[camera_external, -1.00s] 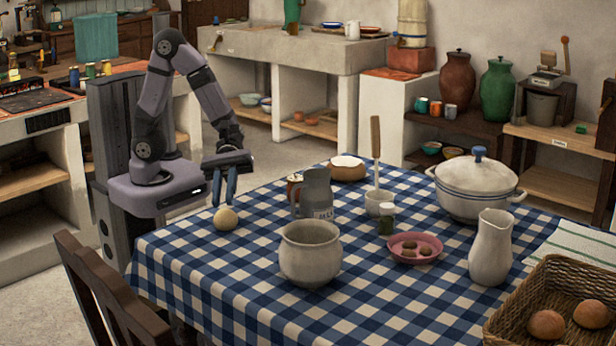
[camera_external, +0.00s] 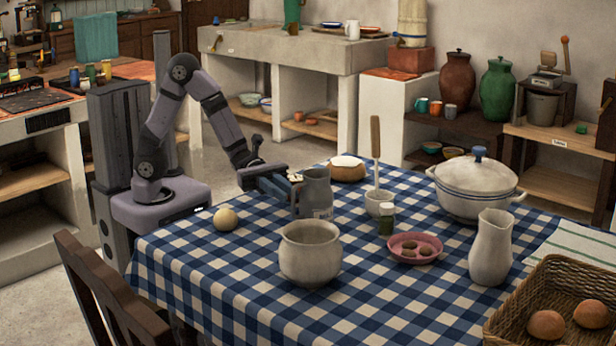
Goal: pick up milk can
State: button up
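The milk can is a grey can (camera_external: 316,196) with a handle and a pale label low on its front. It stands upright on the checked tablecloth, behind the pale round pot. My gripper (camera_external: 291,191) is level and points right, with its fingers at the left side of the can. The fingertips meet or overlap the can in this view. I cannot tell whether they touch it or how far apart they are.
A pale pot (camera_external: 310,253) stands in front of the can. A round yellowish item (camera_external: 225,219) lies to the left. A cup with a tall wooden-handled utensil (camera_external: 379,202), a small jar (camera_external: 386,219) and a bowl (camera_external: 347,168) stand nearby. The front left cloth is clear.

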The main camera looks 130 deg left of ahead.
aim_at(301, 203)
jog(key=shift+x, duration=3.85)
jog(key=shift+a, duration=0.2)
grip_shut()
